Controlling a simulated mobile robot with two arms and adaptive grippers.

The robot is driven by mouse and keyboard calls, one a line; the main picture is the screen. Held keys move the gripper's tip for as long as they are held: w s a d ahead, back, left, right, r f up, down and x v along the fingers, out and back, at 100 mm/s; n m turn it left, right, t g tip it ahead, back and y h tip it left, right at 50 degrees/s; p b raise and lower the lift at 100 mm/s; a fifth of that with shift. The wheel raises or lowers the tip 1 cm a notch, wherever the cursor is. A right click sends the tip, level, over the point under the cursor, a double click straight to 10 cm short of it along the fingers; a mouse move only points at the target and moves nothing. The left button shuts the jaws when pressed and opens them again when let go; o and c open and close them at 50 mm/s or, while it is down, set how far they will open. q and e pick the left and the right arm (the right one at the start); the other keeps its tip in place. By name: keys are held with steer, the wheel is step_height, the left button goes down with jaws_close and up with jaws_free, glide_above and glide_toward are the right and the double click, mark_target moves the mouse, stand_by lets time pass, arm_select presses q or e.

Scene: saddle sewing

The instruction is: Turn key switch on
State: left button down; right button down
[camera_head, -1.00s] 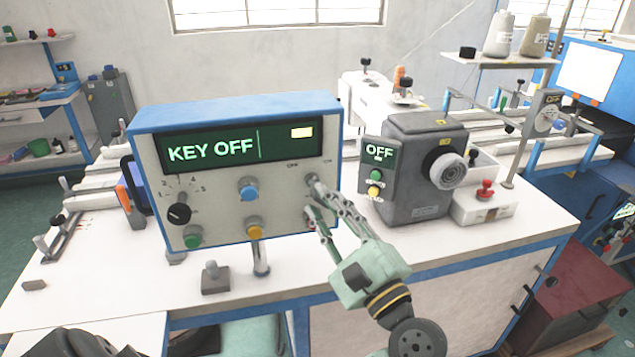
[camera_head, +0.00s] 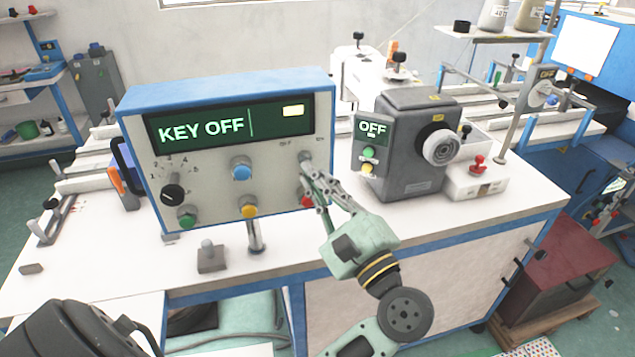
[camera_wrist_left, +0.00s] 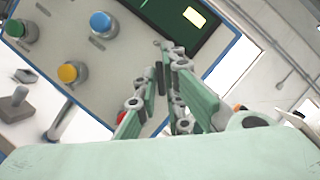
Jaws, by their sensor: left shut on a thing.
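The control box (camera_head: 215,178) has a blue frame and a pale front panel. Its green-lit display (camera_head: 220,125) reads "KEY OFF". The key switch (camera_head: 306,159) is a small grey part near the panel's right edge, below small printed labels. My left gripper (camera_head: 309,182), pale green with grey linked fingers, is at the switch from the lower right. Its fingers are shut on the key switch, which they mostly hide. In the left wrist view the fingertips (camera_wrist_left: 168,62) come together against the panel just below the display. My right gripper is not in view.
A blue button (camera_head: 241,171), a yellow button (camera_head: 249,211), a green button (camera_head: 187,216) and a black dial (camera_head: 173,195) sit on the panel. A red button (camera_head: 306,202) is close under the fingers. A grey motor unit (camera_head: 412,150) showing "OFF" stands right of the box.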

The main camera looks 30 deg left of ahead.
arm_select(q)
steer(key=shift+s+a+r+m+t+h+p, duration=0.1)
steer(key=shift+m+t+h+p, duration=1.4)
steer(key=shift+m, duration=2.75)
steer(key=shift+s+a+f+m+t+h+p, duration=0.1)
steer(key=shift+m+t+h+p, duration=1.35)
steer(key=shift+m, duration=2.85)
steer(key=shift+s+a+r+m+t+h+p, duration=0.1)
steer(key=shift+m+t+h+p, duration=1.35)
steer(key=shift+m, duration=2.8)
steer(key=shift+y+p, duration=0.4)
steer(key=shift+p, duration=0.15)
steer(key=c, duration=1.9)
jaws_free()
steer(key=shift+d, duration=0.1)
